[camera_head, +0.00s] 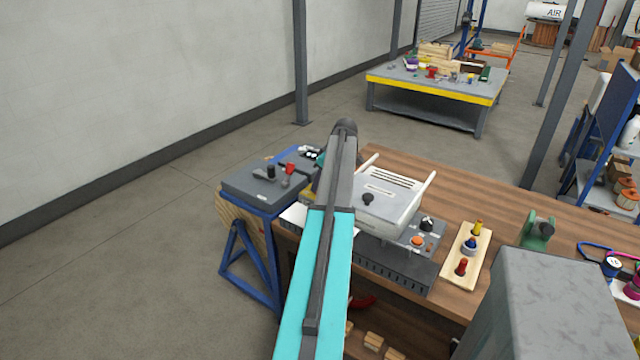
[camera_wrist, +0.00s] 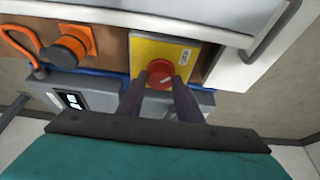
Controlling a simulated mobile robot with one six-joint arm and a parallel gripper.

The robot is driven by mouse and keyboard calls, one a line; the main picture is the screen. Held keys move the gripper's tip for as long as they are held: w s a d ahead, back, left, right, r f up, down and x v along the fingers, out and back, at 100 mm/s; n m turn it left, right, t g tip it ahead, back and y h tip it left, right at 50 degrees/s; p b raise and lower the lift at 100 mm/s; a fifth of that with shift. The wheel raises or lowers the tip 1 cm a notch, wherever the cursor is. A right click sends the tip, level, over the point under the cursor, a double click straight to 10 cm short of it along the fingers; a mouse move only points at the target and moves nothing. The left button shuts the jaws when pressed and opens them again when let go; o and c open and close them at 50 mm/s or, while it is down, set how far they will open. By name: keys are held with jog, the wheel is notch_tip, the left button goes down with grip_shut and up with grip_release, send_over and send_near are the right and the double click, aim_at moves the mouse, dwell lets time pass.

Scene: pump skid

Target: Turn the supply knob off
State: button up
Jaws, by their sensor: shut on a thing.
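The supply knob (camera_wrist: 160,72) is a round red knob on a yellow plate (camera_wrist: 183,52) in the wrist view. The plate has a small pale label with marks too small to read. My gripper (camera_wrist: 159,84) has one dark finger on each side of the knob and is shut on it. The knob's lower part lies between the fingertips.
In the wrist view an orange fitting (camera_wrist: 72,44) with an orange cable is left of the plate, above a grey box (camera_wrist: 92,92) with a small display. A pale panel (camera_wrist: 175,22) overhangs them. The head view shows a cluttered wooden bench (camera_head: 505,205).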

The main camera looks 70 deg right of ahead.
dwell(0.3)
jog(key=o, duration=1)
jog(key=shift+o, duration=0.2)
jog(key=shift+s+r, duration=0.1)
jog(key=b+v, duration=0.2)
jog(key=v, duration=1.1)
jog(key=shift+r, duration=0.3)
